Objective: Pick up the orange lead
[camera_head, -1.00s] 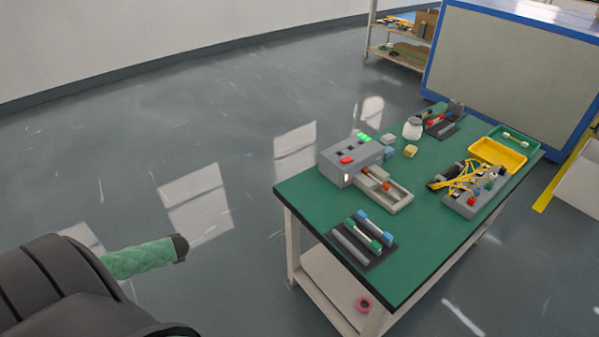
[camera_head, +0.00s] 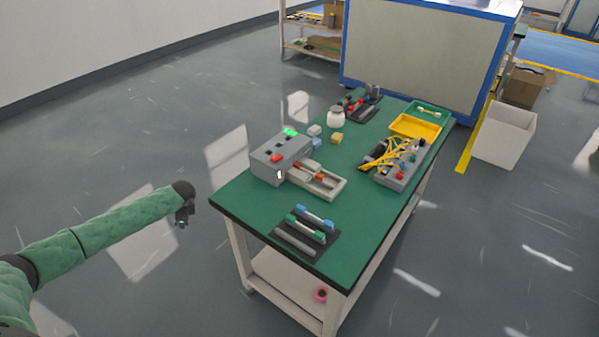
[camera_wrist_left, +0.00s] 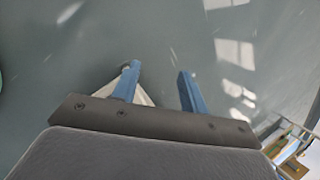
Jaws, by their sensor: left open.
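Small orange parts (camera_head: 320,177) show on the pale tray (camera_head: 332,190) that extends from the grey machine (camera_head: 275,165). I cannot tell whether they belong to the orange lead. A dark rack (camera_head: 320,238) near the table's front edge holds a blue-ended lead (camera_head: 315,216) and a green-ended lead (camera_head: 304,229). My left gripper (camera_head: 182,219) hangs over the floor, left of the table and apart from it. In the left wrist view its two blue fingers (camera_wrist_left: 160,85) are spread with nothing held between them. My right gripper is out of view.
The green table (camera_head: 240,205) also carries a grey box with yellow cables (camera_head: 402,165), a yellow tray (camera_head: 415,127), a green tray (camera_head: 436,107), a white jar (camera_head: 336,118), and a back rack (camera_head: 362,108). Pink tape (camera_head: 320,294) lies on the lower shelf.

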